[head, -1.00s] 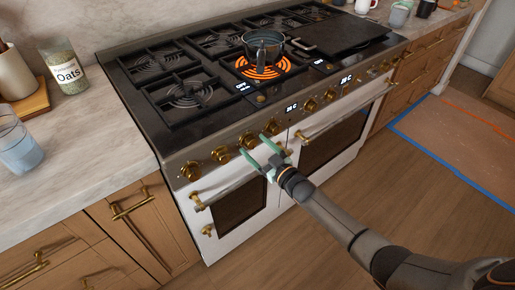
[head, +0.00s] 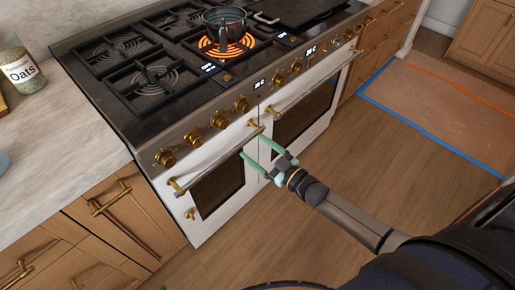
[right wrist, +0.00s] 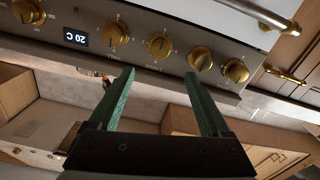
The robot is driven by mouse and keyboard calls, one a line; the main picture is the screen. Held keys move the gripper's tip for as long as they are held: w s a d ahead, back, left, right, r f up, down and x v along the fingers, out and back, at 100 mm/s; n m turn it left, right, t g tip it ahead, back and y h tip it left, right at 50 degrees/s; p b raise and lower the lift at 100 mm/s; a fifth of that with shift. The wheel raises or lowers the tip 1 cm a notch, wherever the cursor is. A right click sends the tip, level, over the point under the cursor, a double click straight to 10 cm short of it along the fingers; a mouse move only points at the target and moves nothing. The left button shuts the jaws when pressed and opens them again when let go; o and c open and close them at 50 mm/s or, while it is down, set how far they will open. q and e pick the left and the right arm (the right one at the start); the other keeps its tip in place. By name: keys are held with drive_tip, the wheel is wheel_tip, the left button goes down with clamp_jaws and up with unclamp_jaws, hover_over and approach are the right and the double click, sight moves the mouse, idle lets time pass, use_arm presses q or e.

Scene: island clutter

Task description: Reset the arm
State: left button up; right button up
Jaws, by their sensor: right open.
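My right gripper (head: 256,155) has green fingers and is open and empty. In the head view it is in front of the stove's oven doors, below the row of knobs, apart from the front. In the right wrist view its fingers (right wrist: 160,98) stand wide apart, with gold knobs (right wrist: 160,45) and a lit display (right wrist: 81,39) beyond them. My right arm reaches in from the lower right. My left gripper is not in view.
The stove (head: 110,105) has a pot (head: 224,22) over a glowing orange burner (head: 228,45). A gold oven handle (head: 215,160) is close to the gripper. An oats jar (head: 20,68) stands on the left counter (head: 60,140). Open wooden floor (head: 250,240) lies in front.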

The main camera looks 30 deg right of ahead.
idle(0.5)
drive_tip(key=s+a+f+m+g+h+p, duration=0.1)
drive_tip(key=s+a+f+m+g+h, duration=0.1)
drive_tip(key=s, duration=0.9)
drive_tip(key=s+a+f+m+g+h+p, duration=0.1)
drive_tip(key=s+a+f+g, duration=0.3)
drive_tip(key=s, duration=0.6)
wheel_tip(320, 180, down, 3)
drive_tip(key=shift+s+r+m+g+h, duration=0.1)
drive_tip(key=shift+s+m+g+h, duration=0.35)
drive_tip(key=shift+g, duration=0.45)
